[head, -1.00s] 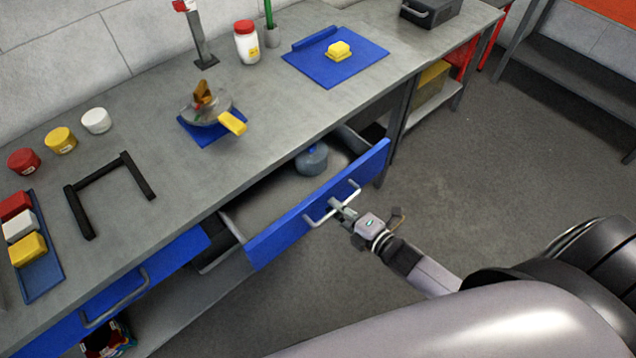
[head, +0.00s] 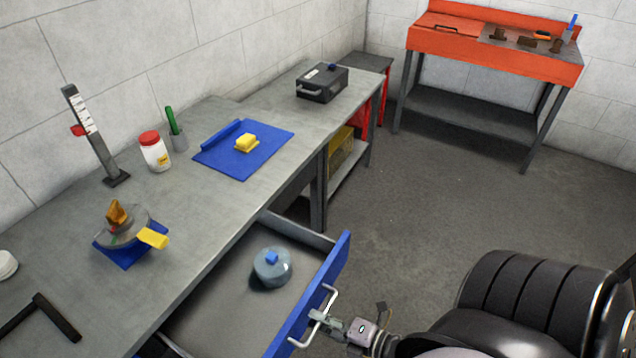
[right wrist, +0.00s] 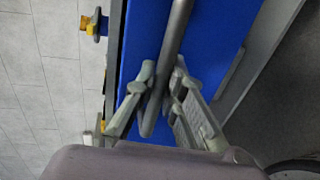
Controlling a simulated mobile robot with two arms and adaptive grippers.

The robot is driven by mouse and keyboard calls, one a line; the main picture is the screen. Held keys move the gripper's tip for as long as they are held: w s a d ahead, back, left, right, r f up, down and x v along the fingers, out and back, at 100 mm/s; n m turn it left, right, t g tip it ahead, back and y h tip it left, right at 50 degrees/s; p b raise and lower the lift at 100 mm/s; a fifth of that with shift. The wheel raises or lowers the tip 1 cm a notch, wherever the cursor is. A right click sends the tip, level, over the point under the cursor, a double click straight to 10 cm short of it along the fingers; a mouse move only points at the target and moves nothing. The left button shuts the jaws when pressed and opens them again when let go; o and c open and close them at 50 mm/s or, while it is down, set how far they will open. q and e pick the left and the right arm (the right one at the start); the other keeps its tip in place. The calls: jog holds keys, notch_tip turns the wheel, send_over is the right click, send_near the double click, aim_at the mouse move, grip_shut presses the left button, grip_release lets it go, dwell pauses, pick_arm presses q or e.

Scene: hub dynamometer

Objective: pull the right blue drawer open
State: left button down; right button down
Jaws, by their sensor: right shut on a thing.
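The right blue drawer (head: 338,262) stands well open below the grey workbench. Its blue front and silver handle (head: 326,312) show at the lower middle of the head view. My right gripper (head: 318,316) is shut on the handle. In the right wrist view the fingers (right wrist: 157,92) close around the handle bar (right wrist: 178,35), with the blue drawer front (right wrist: 215,40) behind it. A round grey-blue container with a blue knob (head: 272,268) sits inside the drawer. My left gripper is not in view.
On the bench (head: 215,222) are a blue mat (head: 270,150) with a yellow block, a red-lidded jar (head: 155,155) and a dial device (head: 122,235). A black case (head: 322,85) stands farther back. An orange bench (head: 500,50) is at the back right. The floor (head: 420,210) between is clear.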

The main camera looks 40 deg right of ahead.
jog(key=c, duration=1.7)
grip_release()
jog(key=shift+o, duration=0.2)
jog(key=v, duration=1.2)
